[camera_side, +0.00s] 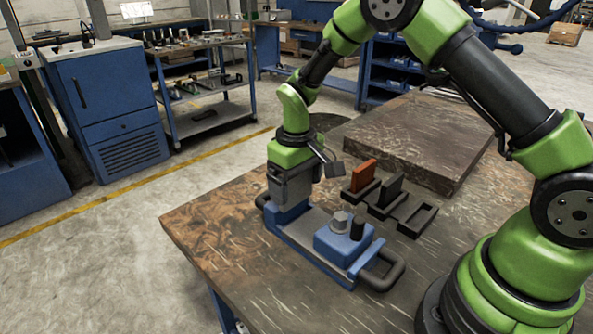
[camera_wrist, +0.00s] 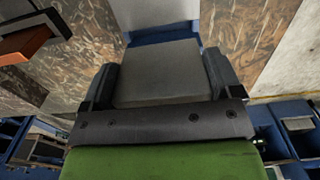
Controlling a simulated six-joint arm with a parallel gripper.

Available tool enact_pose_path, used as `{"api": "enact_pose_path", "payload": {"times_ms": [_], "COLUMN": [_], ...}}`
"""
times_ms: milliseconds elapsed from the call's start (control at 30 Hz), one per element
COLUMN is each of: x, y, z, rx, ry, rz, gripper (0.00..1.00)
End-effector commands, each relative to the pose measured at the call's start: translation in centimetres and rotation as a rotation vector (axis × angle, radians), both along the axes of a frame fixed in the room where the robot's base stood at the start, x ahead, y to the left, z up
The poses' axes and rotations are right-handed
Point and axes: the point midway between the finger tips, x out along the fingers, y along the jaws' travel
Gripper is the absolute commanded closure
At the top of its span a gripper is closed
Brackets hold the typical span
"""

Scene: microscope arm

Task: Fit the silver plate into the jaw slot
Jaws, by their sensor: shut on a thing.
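The silver plate (camera_wrist: 160,75) is a flat grey piece between the two dark fingers of my gripper (camera_wrist: 160,66) in the wrist view. My gripper is shut on it. In the side view my gripper (camera_side: 292,190) points down over the left end of the blue vise (camera_side: 335,241), at its blue jaw (camera_side: 288,214). In the wrist view a blue strip of the jaw (camera_wrist: 168,37) shows just past the plate's far edge. The slot itself and the plate's lower edge are hidden, so I cannot tell how deep the plate sits.
An orange plate (camera_side: 363,172) and a black plate (camera_side: 391,189) stand upright in dark holders right of my gripper. A third holder (camera_side: 417,219) is empty. A hex bolt and dark knob rise from the vise, with a handle (camera_side: 384,270) at its right end. A dark slab (camera_side: 425,138) lies behind.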

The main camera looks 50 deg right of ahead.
Motion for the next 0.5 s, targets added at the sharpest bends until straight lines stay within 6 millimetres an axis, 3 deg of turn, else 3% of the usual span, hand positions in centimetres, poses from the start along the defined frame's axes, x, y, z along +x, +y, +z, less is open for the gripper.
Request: {"api": "enact_pose_path", "payload": {"times_ms": [200,500], "x": [0.0,0.0], "y": [0.0,0.0], "z": [-1.7,-2.3], "rx": [0.0,0.0], "ry": [0.0,-0.001], "rz": [0.001,0.0], "gripper": [0.45,0.45]}}
